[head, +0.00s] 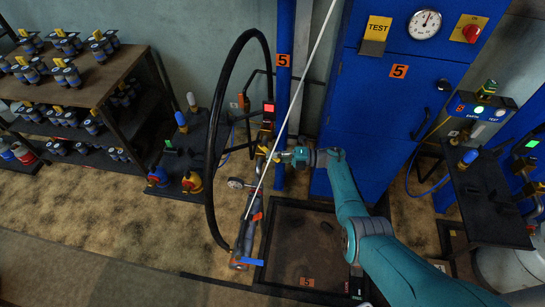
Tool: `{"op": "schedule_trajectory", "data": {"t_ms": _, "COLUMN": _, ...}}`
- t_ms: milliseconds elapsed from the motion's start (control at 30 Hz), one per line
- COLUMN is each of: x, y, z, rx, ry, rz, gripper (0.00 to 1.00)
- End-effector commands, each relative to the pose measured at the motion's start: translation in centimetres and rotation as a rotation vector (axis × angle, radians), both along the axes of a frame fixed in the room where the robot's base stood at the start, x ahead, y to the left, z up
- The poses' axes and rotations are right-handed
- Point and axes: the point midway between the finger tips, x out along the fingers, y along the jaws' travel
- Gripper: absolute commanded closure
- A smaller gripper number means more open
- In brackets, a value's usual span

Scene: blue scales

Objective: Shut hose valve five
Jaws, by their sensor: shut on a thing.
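Hose valve five stands at the blue post marked with an orange 5 (283,60), with a red-lit box (268,107) above it. A small yellow handle (263,150) shows at the valve. My gripper (272,156) reaches in from the right at the handle and is shut on it. The fingers are small and partly hidden, so the handle's exact angle is hard to tell. A black hose (211,150) loops down the left side to a grey and orange nozzle (246,230) near the floor.
A dark floor tray (290,270) marked 5 lies below my arm. A blue cabinet (390,100) with a gauge (425,24) stands behind. A thin white rod (300,90) crosses in front of the post. Shelves of fittings (80,80) stand left; a black bench (485,205) stands right.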

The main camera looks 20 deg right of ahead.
Motion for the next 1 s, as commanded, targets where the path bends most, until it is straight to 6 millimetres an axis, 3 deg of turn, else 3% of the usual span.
{"op": "schedule_trajectory", "data": {"t_ms": 1000, "x": 0.08, "y": -0.09, "z": -0.06, "rx": -0.002, "ry": 0.001, "rz": 0.132, "gripper": 1.0}}
